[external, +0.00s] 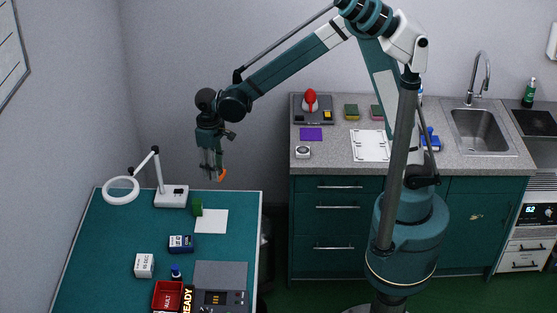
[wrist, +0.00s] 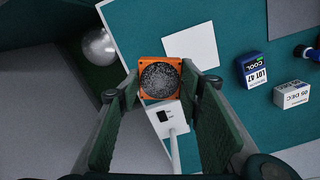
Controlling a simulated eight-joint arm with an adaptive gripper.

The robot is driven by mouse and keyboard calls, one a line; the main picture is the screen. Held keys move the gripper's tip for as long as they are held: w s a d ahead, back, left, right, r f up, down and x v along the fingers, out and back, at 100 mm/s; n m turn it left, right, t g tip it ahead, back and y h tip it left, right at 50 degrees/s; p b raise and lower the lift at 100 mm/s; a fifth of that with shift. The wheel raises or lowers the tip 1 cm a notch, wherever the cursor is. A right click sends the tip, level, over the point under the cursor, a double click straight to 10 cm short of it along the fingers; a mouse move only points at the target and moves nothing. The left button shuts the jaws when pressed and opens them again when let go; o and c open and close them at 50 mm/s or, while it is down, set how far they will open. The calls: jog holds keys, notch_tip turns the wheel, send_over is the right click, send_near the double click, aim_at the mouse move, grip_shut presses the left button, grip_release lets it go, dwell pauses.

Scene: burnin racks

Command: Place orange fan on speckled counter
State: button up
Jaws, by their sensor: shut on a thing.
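The orange fan (wrist: 145,69), a small square orange frame with a dark speckled round middle, sits between the two fingers of my gripper (wrist: 160,84) in the wrist view. In the external view my gripper (external: 213,172) hangs at the left, and a bit of the orange fan (external: 222,175) shows at its fingertips. My gripper is shut on the fan and holds it in the air near the far edge of the teal table. The speckled counter (external: 322,166) is to the right, apart from the fan, above dark green drawers.
On the counter are a grey device with a red knob (external: 310,101), a purple card (external: 311,134), a white sheet (external: 370,146) and sponges.

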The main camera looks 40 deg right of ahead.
jog(key=s+a+n+p, duration=0.2)
jog(key=s+a+p, duration=0.1)
jog(key=s+a, duration=1.05)
jog(key=n+p, duration=0.2)
send_over(220, 280)
notch_tip(220, 280, down, 4)
jog(key=shift+w+a+f, duration=0.1)
jog(key=shift+a+f, duration=0.05)
jog(key=shift+f, duration=0.35)
jog(key=shift+f, duration=0.1)
jog(key=shift+f, duration=2.85)
jog(key=shift+f+p, duration=0.35)
jog(key=shift+f, duration=1.75)
jog(key=shift+f, duration=0.15)
